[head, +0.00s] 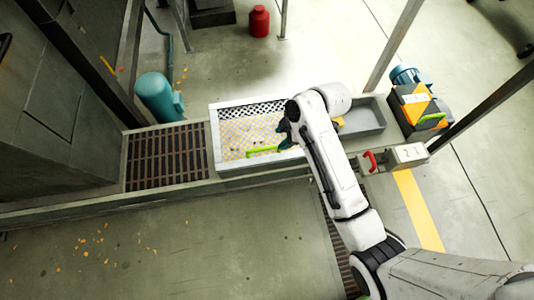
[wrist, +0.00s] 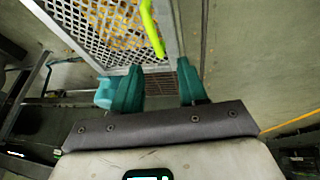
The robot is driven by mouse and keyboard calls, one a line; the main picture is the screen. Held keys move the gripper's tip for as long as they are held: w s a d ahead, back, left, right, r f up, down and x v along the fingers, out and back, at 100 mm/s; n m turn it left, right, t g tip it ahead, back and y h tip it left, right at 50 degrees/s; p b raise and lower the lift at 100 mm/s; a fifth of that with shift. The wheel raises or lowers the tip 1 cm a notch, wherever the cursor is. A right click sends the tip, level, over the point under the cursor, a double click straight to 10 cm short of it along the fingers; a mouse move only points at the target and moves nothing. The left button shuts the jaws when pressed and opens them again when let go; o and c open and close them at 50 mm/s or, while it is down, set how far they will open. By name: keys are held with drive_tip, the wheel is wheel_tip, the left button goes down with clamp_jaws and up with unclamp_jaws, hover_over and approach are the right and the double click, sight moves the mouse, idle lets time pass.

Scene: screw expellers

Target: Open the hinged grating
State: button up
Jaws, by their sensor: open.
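The hinged grating (head: 235,140) is a light metal mesh panel with yellow-orange bits showing through it. It appears to lie flat in a pale frame left of my arm in the head view. Its bright green handle (head: 262,151) runs along the near side. In the wrist view the grating (wrist: 110,22) fills the upper left, and the handle (wrist: 152,28) reaches down toward the gap between my fingers. My gripper (wrist: 159,82) has two teal fingers, apart and with nothing between them. In the head view my gripper (head: 284,136) is close to the handle's right end, partly hidden by my wrist.
A brown slatted floor grate (head: 166,158) lies left of the frame. A grey tray (head: 363,117) and a block with a red handle (head: 391,158) are right of my arm. A teal cylinder (head: 156,98) stands at the left. The near floor is open.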

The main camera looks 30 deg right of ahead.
sight(266, 148)
drive_tip(key=shift+n, duration=0.5)
drive_tip(key=b+x, duration=0.1)
drive_tip(key=x, duration=0.3)
drive_tip(key=b+x, duration=0.1)
drive_tip(key=x, duration=0.3)
drive_tip(key=w+b+x, duration=0.1)
drive_tip(key=x, duration=0.3)
drive_tip(key=shift+d+r+b, duration=0.1)
drive_tip(key=shift+d+b, duration=0.25)
drive_tip(key=shift+d, duration=0.1)
drive_tip(key=shift+c, duration=0.3)
clamp_jaws()
